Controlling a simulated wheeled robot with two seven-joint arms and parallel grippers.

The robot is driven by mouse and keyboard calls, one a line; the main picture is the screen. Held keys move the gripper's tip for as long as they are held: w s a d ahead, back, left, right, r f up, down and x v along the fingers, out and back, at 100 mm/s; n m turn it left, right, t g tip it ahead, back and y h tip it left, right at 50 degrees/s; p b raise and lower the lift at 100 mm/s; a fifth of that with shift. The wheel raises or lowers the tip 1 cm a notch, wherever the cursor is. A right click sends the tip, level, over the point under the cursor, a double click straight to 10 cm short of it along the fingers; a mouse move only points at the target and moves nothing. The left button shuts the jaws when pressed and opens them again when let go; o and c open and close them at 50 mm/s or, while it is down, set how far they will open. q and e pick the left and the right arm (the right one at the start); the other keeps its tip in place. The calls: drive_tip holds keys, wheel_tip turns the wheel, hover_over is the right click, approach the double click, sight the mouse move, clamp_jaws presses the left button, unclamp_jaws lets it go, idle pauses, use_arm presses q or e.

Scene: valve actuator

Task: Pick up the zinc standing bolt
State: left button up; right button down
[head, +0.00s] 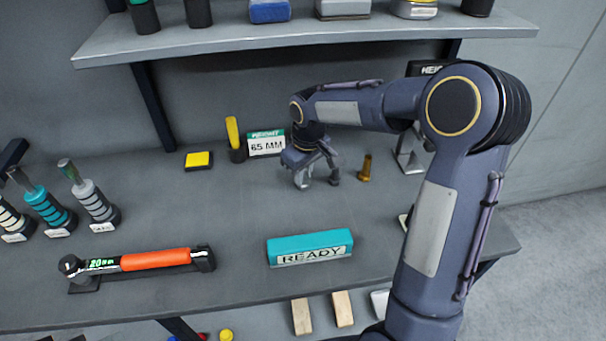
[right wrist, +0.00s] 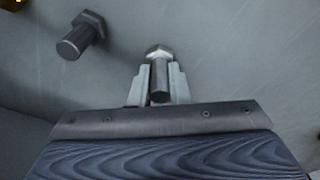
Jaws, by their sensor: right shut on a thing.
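My right gripper (head: 303,181) is low over the table's back middle. In the right wrist view, its fingers (right wrist: 159,84) are shut on the zinc bolt (right wrist: 159,53), around its shank. The bolt has a bright silver hex head beyond the fingertips and a darker shank between them. I cannot tell whether its head touches the table. In the head view the gripper mostly hides it. A dark bolt (head: 335,177) stands just right of the gripper; it also shows in the right wrist view (right wrist: 82,36). My left gripper is not in view.
A brass bolt (head: 365,168) stands further right. A READY block (head: 310,250) and an orange-handled torque wrench (head: 150,259) lie in front. A shelf (head: 230,38) hangs above.

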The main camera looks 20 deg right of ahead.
drive_tip(key=shift+r, duration=0.45)
wheel_tip(320, 180, up, 2)
drive_tip(key=shift+a+r, duration=0.15)
drive_tip(key=shift+r, duration=0.1)
drive_tip(key=s+a+r+b, duration=0.1)
drive_tip(key=s+a+r, duration=0.6)
drive_tip(key=a+r, duration=0.2)
drive_tip(key=a, duration=0.2)
drive_tip(key=shift+a+r, duration=0.25)
drive_tip(key=shift+a, duration=0.15)
